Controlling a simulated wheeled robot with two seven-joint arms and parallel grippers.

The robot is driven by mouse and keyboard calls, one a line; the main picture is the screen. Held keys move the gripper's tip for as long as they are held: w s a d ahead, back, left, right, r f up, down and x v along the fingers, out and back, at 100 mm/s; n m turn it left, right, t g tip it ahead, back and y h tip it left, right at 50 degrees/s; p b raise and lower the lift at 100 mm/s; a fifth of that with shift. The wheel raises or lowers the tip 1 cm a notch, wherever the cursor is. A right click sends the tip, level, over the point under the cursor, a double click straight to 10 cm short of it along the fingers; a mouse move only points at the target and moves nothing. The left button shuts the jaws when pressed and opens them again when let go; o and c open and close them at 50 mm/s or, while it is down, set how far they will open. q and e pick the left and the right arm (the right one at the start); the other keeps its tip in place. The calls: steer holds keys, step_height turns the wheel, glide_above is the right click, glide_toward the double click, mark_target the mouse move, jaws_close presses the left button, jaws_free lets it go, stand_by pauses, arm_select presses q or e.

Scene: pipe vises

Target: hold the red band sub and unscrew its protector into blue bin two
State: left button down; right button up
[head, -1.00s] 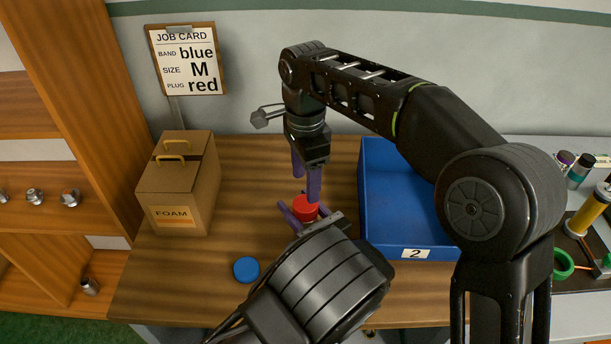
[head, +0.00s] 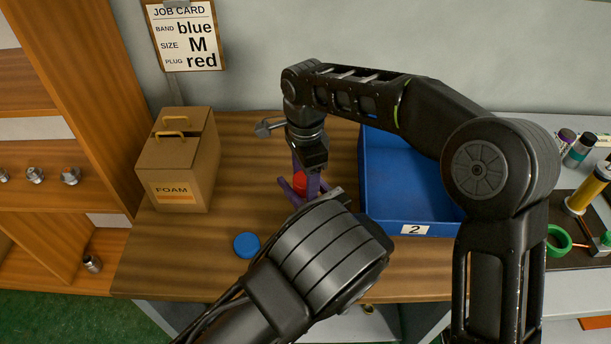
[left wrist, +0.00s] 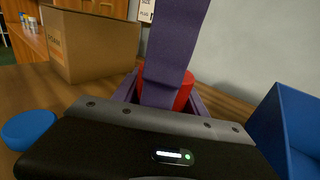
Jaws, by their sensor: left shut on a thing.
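A red round piece (head: 300,180) stands on the wooden bench; it also shows in the left wrist view (left wrist: 183,92), partly behind a purple finger. I cannot make out a separate band or the body below it. My left gripper (head: 302,192) is shut on this piece low down, its purple fingers on either side. My right gripper (head: 305,176) points down from above, with its purple fingers beside the red piece. Whether they grip it is hidden. Blue bin two (head: 385,221), labelled 2, stands to the right; its visible inside looks empty.
A blue round cap (head: 246,245) lies on the bench at front left. A cardboard FOAM box (head: 190,165) stands at back left. A job card (head: 185,36) hangs on the wall. Bottles and a green ring (head: 558,237) sit on the right. My right arm spans above the bin.

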steer(key=c, duration=1.2)
steer(key=n, duration=0.6)
steer(key=shift+n, duration=0.3)
steer(key=o, duration=1.5)
steer(key=shift+r, duration=0.1)
steer(key=shift+r, duration=2.2)
steer(key=shift+c, duration=0.4)
